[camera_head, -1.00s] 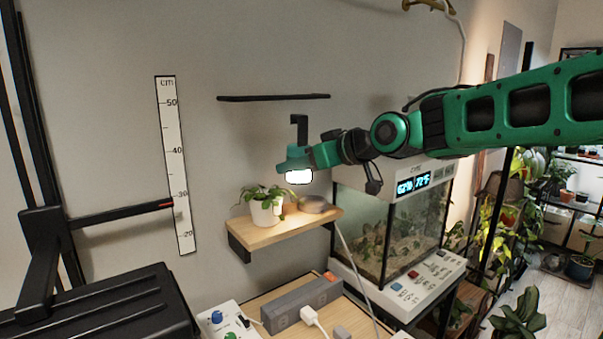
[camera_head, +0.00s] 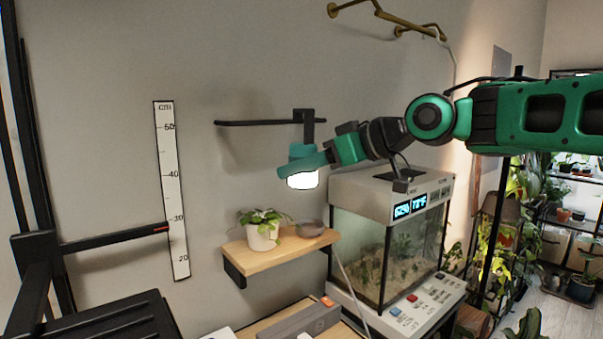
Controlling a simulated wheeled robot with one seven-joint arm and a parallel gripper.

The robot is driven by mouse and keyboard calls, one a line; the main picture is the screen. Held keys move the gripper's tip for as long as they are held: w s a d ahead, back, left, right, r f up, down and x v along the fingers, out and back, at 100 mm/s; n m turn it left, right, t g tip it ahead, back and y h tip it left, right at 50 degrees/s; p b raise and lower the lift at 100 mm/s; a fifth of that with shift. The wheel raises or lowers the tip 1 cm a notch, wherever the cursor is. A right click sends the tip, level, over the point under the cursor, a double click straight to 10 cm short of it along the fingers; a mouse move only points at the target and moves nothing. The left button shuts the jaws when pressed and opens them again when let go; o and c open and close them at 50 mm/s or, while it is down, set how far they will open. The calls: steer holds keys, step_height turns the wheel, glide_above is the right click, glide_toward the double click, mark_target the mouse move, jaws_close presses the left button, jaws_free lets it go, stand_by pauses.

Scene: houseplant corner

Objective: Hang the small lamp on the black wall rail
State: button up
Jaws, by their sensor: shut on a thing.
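The small lamp (camera_head: 303,181) glows white at its bottom and has a teal top with a black hook (camera_head: 308,127) rising from it. My gripper (camera_head: 300,164) is shut on the lamp's body, reaching in from the right. The black wall rail (camera_head: 258,123) is a thin horizontal bar on the grey wall. The hook's top overlaps the rail's right end in this view. I cannot tell whether the hook touches the rail or is in front of it. My gripper hides part of the lamp's body.
Below the lamp, a wooden shelf (camera_head: 262,261) holds a potted plant (camera_head: 262,236) and a grey bowl (camera_head: 311,228). A glass terrarium (camera_head: 370,245) stands to the right. A ruler (camera_head: 171,190) is on the wall at left. A brass bracket (camera_head: 400,22) is high on the wall.

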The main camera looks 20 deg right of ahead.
steer(key=w+a+f, duration=0.1)
steer(key=w+a, duration=0.5)
steer(key=w, duration=0.4)
steer(key=shift+w+a+f, duration=0.2)
steer(key=shift+w+a, duration=0.05)
steer(key=shift+a, duration=0.1)
stand_by(0.9)
steer(key=shift+f, duration=0.25)
stand_by(1.4)
steer(key=o, duration=1.3)
steer(key=shift+c, duration=0.2)
